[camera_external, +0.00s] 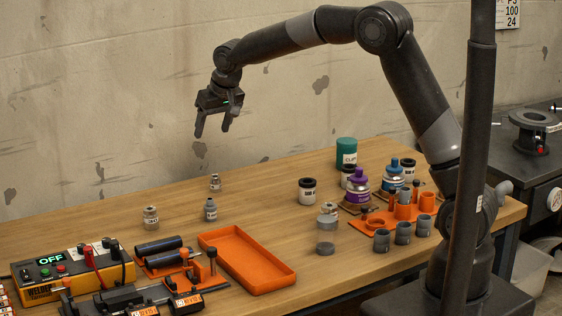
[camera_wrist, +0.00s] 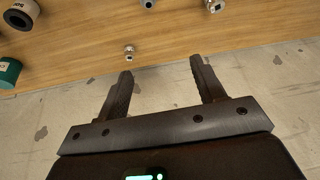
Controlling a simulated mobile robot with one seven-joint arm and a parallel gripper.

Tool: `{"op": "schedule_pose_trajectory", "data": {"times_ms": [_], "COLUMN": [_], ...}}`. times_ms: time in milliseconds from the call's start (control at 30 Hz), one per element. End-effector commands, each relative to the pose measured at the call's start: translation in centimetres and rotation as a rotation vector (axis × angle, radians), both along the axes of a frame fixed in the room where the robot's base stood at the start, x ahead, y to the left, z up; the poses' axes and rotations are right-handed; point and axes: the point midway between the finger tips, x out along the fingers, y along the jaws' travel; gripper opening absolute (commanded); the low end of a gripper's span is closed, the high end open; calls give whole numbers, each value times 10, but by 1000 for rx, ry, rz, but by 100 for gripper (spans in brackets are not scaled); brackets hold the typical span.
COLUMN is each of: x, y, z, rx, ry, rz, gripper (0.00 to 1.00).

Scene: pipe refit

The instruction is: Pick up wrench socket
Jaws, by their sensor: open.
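Several small grey metal pieces stand on the left part of the table, and I cannot tell which is the wrench socket. One small piece (camera_external: 215,183) is at the far edge; it also shows in the wrist view (camera_wrist: 129,51), just beyond the fingertips and to the left. A second piece (camera_external: 210,209) stands nearer, and a third, labelled piece (camera_external: 151,217) stands to its left. My gripper (camera_external: 212,133) is open and empty, pointing down, raised well above the far table edge. Its two fingers show in the wrist view (camera_wrist: 162,68) with nothing between them.
An empty orange tray (camera_external: 268,284) lies at the front middle. An orange welder box (camera_external: 75,277), dark pipes and clamps fill the front left. Bottles, jars and an orange rack with grey fittings (camera_external: 381,240) stand at right. The wall is close behind the table.

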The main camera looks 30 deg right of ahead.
Motion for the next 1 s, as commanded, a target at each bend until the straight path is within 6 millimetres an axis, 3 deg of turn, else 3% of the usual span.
{"op": "schedule_pose_trajectory", "data": {"times_ms": [33,200,400,600,1000], "x": [9,30,40,43,62], "y": [20,79,130,149,153], "z": [-18,-69,-117,-138,-185], "rx": [-7,-20,-31,-34,-33], "ry": [5,7,4,1,1], "rz": [12,35,56,64,63], "gripper": [63,63,63,63,63]}}
